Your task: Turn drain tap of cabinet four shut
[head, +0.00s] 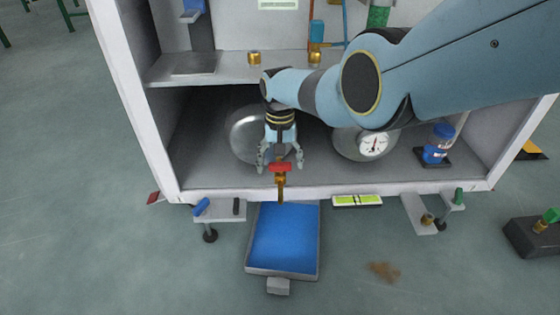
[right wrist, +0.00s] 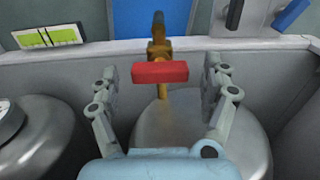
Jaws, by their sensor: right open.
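The drain tap is brass with a red handle (head: 280,167) and sits at the front edge of the white cabinet (head: 330,190). Its brass spout (head: 281,190) points down over the edge. In the right wrist view the red handle (right wrist: 160,72) lies crosswise on the brass body (right wrist: 158,48). My right gripper (head: 280,168) is open, its fingers on either side of the handle. In the right wrist view the open right gripper (right wrist: 160,78) shows gaps between both fingers and the handle. My left gripper is in neither view.
A blue tray (head: 283,240) lies on the floor below the tap. Inside the cabinet are a silver tank (head: 245,135), a dial gauge (head: 374,144) and a blue container (head: 438,143). A shelf (head: 225,68) is above. Small brackets stick out at the front.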

